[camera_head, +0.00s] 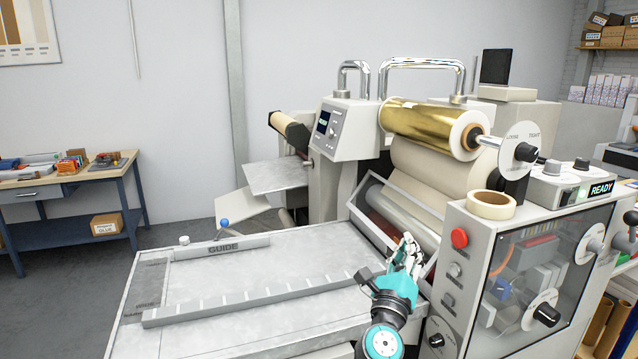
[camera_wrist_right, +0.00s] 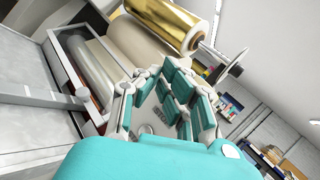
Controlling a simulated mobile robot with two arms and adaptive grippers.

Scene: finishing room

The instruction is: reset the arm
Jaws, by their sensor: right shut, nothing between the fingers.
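My right gripper (camera_head: 408,254) is teal and white. In the head view it stands over the right end of the machine's feed table (camera_head: 290,285), just in front of the roller opening and left of the control panel. It is shut with nothing in it. In the right wrist view its fingers (camera_wrist_right: 172,88) fill the middle, with the gold foil roll (camera_wrist_right: 165,22) beyond them. My left gripper is not in view.
The laminating machine carries a gold foil roll (camera_head: 430,122), a tape roll (camera_head: 491,204) and a red button (camera_head: 459,238). A guide bar (camera_head: 222,248) lies on the feed table. A workbench (camera_head: 70,185) stands at the far left, with open floor between.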

